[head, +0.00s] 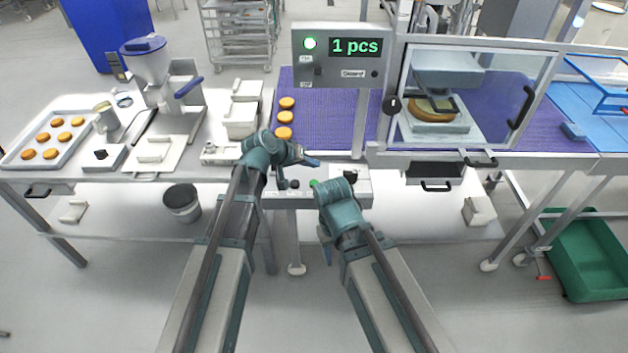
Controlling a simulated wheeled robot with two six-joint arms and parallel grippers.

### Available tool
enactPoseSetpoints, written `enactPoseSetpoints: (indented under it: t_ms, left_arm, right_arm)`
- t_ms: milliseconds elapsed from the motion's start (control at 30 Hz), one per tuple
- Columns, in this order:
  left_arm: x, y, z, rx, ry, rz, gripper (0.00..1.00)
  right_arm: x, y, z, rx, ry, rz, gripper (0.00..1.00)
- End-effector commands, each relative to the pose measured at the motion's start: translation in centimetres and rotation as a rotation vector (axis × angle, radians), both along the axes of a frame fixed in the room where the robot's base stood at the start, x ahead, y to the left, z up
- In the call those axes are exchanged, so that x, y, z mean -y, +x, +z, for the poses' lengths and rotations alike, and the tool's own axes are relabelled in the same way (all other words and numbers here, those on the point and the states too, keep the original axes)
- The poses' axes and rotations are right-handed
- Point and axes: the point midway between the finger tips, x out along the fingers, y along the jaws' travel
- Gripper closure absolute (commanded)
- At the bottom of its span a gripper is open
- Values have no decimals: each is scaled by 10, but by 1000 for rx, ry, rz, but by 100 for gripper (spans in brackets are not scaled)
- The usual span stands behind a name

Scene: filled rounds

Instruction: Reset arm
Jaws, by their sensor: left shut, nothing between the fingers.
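My left arm reaches up from the bottom of the head view. Its gripper (312,162) is shut and empty, pointing right, over the front edge of the machine by the purple belt (335,115). My right arm is folded lower and closer to me, in front of the button panel (280,200). Its gripper (326,254) seems to point down beside the wrist, small and partly hidden, and I cannot tell whether it is open or shut.
Several orange-brown rounds (285,117) lie on the belt's left side. A display (355,46) reads "1 pcs". A clear-doored press (440,100) stands right. A tray of rounds (50,140) and a filling machine (150,65) are left. A green crate (585,255) stands low right.

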Motion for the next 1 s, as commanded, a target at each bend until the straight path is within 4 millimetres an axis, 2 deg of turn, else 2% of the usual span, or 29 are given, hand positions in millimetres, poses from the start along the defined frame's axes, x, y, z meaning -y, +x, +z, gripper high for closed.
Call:
enactPoseSetpoints:
  t_ms: [567, 633, 667, 767, 867, 900, 1000]
  left_arm:
    - [0, 0, 0, -1, 0, -1, 100]
    - [2, -7, -3, -10, 13, -10, 100]
    - [3, -13, -6, -20, 26, -21, 100]
    - [10, -53, -22, -86, 116, -82, 100]
    - [8, -112, -43, -189, 267, -158, 100]
    - [4, -135, -50, -232, 331, -182, 100]
    - [-12, -186, -62, -330, 489, -226, 100]
  right_arm:
    - [0, 0, 0, 0, 0, 0, 48]
    - [0, 0, 0, 0, 0, 0, 48]
    - [0, 0, 0, 0, 0, 0, 48]
    - [0, 0, 0, 0, 0, 0, 48]
    - [0, 0, 0, 0, 0, 0, 48]
    - [0, 0, 0, 0, 0, 0, 48]
    - [0, 0, 0, 0, 0, 0, 48]
